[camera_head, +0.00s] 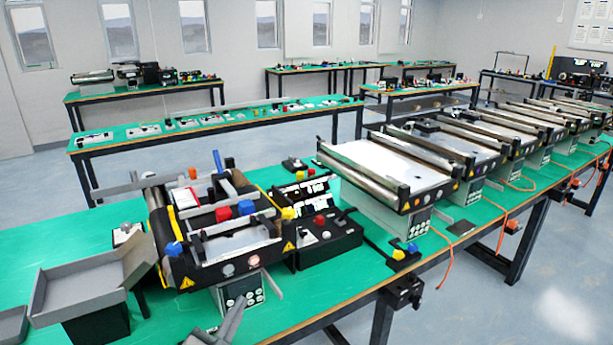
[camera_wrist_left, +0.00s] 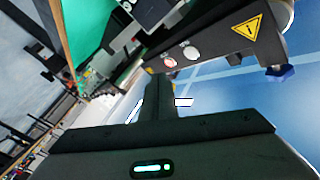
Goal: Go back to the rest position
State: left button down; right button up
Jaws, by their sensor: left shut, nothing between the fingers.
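My left gripper (camera_head: 228,322) shows only in part at the bottom edge of the head view, in front of the nearest mini conveyor (camera_head: 205,270). In the left wrist view its dark fingers (camera_wrist_left: 157,95) are together with nothing between them. The conveyor's side panel with a yellow warning label (camera_wrist_left: 248,27) shows beyond the fingers, apart from them as far as I can tell. My right gripper is not in either view.
A grey open tray (camera_head: 40,290) stands left of the nearest conveyor on the green table (camera_head: 320,285). A black control box (camera_head: 335,240) sits to its right. More conveyors (camera_head: 395,170) line the table to the right. The floor in front is clear.

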pick_arm(q)
jog(key=s+a+f+n+g+y, duration=0.1)
jog(key=s+f+n+g, duration=0.3)
jog(key=s+f, duration=0.6)
jog(key=s+a+f+n+g+y, duration=0.1)
jog(key=s+f+g, duration=0.6)
jog(key=s, duration=0.8)
jog(key=s+a+f+n+g+y, duration=0.15)
jog(key=s+g, duration=0.25)
jog(key=s, duration=0.7)
notch_tip(320, 180, down, 29)
jog(key=s+b, duration=0.1)
jog(key=s, duration=0.1)
jog(key=s+a+f+g+b, duration=0.1)
jog(key=s+a+f+g, duration=0.1)
jog(key=s+f, duration=1.6)
jog(key=shift+a+f+b, duration=0.3)
jog(key=shift+a+f, duration=0.3)
jog(key=shift+f, duration=0.1)
